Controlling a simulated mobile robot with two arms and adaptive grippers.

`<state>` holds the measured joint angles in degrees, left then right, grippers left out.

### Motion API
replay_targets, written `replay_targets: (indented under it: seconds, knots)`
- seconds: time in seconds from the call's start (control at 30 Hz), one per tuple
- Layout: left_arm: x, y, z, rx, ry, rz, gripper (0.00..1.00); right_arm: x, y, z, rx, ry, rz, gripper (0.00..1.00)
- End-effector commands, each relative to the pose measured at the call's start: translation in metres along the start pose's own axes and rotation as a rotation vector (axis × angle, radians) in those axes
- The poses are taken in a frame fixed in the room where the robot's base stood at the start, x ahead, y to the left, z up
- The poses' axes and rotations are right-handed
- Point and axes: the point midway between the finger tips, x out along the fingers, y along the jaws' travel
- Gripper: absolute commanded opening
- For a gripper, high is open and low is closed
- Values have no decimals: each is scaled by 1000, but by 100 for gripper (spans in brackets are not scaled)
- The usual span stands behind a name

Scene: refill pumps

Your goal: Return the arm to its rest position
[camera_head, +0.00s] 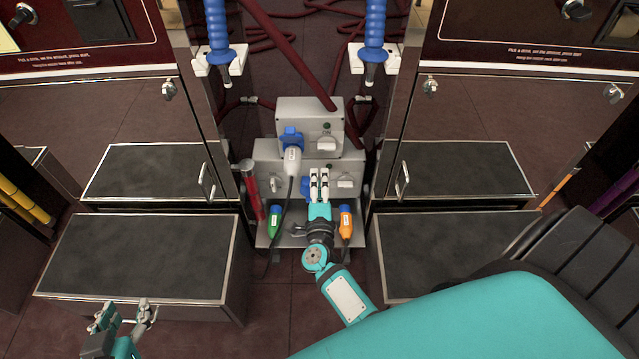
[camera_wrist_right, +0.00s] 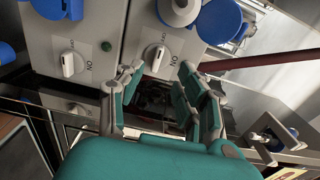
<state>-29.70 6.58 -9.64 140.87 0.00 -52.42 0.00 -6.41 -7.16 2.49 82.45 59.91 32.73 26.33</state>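My right arm reaches from the lower right to the middle of the head view. Its gripper (camera_head: 319,178) is in front of the lower grey socket box (camera_head: 265,152) and hides part of it. In the right wrist view the right gripper (camera_wrist_right: 158,88) has its fingers apart with nothing between them. White switch knobs marked ON, such as one knob (camera_wrist_right: 68,64), show beyond the fingers. My left gripper (camera_head: 126,312) is at the lower left of the head view, with its fingers apart and empty.
A white plug (camera_head: 292,160) with a dark cable sits at the blue socket (camera_head: 291,135) of the upper box. A green connector (camera_head: 275,222) and an orange connector (camera_head: 346,222) flank my right gripper. Dark-topped steps (camera_head: 140,257) stand on both sides. Blue nozzles (camera_head: 217,35) hang above.

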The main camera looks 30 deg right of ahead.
Motion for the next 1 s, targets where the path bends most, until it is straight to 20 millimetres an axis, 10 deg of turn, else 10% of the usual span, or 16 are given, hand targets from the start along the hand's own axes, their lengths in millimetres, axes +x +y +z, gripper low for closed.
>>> replay_targets:
  seconds: [0.67,0.87,1.0]
  knots:
    - [0,0,0,0,1,0,40,-6,-4,3,-12,-18,-6,37]
    - [0,0,0,0,0,0,40,-26,-53,48,-271,-310,-103,37]
    - [0,0,0,0,0,0,40,-76,-85,88,-665,-615,-194,37]
